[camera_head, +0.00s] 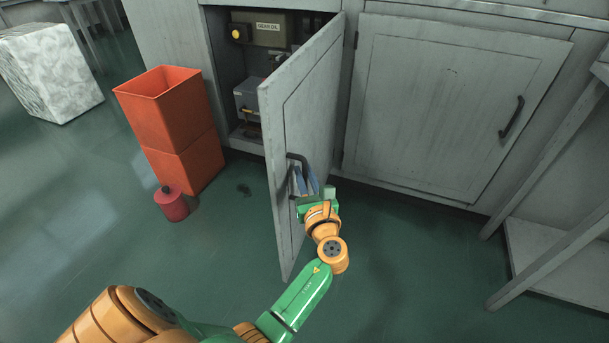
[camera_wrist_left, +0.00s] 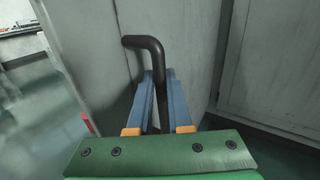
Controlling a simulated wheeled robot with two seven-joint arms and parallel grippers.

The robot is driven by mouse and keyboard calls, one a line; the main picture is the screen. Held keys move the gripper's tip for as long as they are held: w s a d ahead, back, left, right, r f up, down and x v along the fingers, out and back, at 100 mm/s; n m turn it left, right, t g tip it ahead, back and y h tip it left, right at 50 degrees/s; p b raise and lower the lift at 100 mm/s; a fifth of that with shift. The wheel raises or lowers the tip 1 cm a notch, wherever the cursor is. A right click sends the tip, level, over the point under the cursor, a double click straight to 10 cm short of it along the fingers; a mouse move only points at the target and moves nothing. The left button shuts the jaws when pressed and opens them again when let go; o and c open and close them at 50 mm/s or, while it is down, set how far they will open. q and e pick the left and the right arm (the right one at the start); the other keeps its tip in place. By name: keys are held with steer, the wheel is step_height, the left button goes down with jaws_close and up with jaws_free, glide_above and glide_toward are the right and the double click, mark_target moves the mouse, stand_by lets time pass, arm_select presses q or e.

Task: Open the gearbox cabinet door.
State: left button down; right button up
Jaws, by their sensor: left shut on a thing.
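The grey gearbox cabinet door (camera_head: 312,110) stands wide open, swung out towards me from the cabinet front. Its black bar handle (camera_head: 299,159) is on the door's outer part and also shows in the left wrist view (camera_wrist_left: 145,42). My left gripper (camera_head: 305,183) is at the handle, and its blue fingers (camera_wrist_left: 160,92) are shut around the bar. The cabinet's inside shows a box labelled GEAR OIL (camera_head: 262,29) with a yellow knob and a grey unit (camera_head: 248,97) below it. The lower part of the handle is hidden between the fingers. My right gripper is not in view.
Orange bins (camera_head: 172,125) stand left of the opening, with a small red canister (camera_head: 171,204) in front. A shut cabinet door (camera_head: 445,105) is on the right, beside a grey bench frame (camera_head: 555,200). A pale block (camera_head: 50,72) stands far left. The green floor between is mostly clear.

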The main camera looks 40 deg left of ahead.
arm_select(q)
steer(key=shift+w+d+r, duration=0.2)
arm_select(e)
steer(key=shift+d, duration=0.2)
arm_select(q)
steer(key=c, duration=1.2)
jaws_free()
steer(key=o, duration=0.4)
steer(key=shift+w+a+f, duration=0.1)
steer(key=shift+f, duration=0.15)
steer(key=shift+c, duration=0.2)
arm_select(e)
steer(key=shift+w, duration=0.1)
arm_select(q)
steer(key=p+v, duration=0.2)
steer(key=v, duration=0.5)
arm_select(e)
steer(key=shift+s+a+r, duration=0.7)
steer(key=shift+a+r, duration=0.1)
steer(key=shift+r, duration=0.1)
